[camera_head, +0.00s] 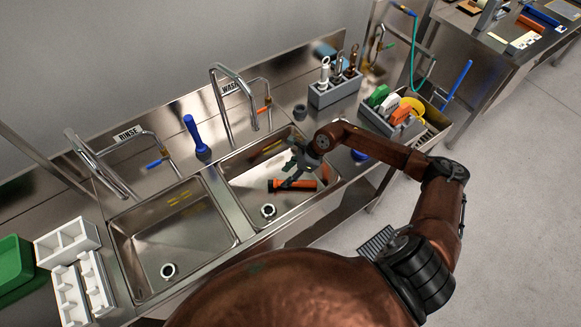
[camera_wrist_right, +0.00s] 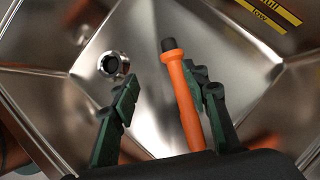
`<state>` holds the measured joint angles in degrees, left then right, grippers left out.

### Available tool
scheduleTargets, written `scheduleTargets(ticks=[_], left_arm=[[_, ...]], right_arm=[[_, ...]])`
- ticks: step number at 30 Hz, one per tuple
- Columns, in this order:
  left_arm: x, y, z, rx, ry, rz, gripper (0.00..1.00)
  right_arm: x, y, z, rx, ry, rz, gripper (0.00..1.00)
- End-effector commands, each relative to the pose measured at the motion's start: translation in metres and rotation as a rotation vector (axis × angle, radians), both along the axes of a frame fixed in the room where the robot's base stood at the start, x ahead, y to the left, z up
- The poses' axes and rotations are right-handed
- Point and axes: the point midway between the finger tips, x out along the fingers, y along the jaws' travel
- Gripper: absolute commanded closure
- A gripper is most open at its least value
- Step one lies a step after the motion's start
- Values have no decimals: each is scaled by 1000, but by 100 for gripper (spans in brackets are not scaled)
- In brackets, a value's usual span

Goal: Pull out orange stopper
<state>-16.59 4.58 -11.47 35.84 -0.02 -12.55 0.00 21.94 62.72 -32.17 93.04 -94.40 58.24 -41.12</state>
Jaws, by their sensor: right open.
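The orange stopper (camera_head: 296,185) is a long orange tube with a black end. It lies in the right-hand sink basin (camera_head: 241,203), near the drain (camera_head: 268,210). In the right wrist view the stopper (camera_wrist_right: 184,100) runs lengthwise between the fingers, close to the right-hand one, its black tip pointing away. Whether that finger touches it I cannot tell. My right gripper (camera_head: 300,172) reaches into the basin over the stopper; it also shows in the right wrist view (camera_wrist_right: 163,97), with its fingers spread apart. My left gripper is not in view.
The left-hand basin (camera_head: 140,242) is empty. Faucets marked RINSE and WASH stand behind the basins, with a blue tool (camera_head: 195,135) between them. A grey utensil holder (camera_head: 334,91) and a bin with colored tools stand to the right. White trays (camera_head: 68,243) stand at the left.

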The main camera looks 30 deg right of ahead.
Motion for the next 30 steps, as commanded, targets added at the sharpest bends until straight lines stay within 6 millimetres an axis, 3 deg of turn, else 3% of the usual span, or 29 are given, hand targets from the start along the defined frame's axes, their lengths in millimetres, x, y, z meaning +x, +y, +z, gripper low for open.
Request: scheduleTargets(ticks=[3,6,21,30], left_arm=[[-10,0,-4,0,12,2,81],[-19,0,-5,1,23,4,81],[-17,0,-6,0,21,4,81],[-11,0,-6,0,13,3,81]], right_arm=[[-2,-28,-9,-102,26,37,58],[-3,-36,-15,-133,38,49,58],[9,-14,-75,-132,39,50,58],[11,-12,-84,-134,36,48,58]])
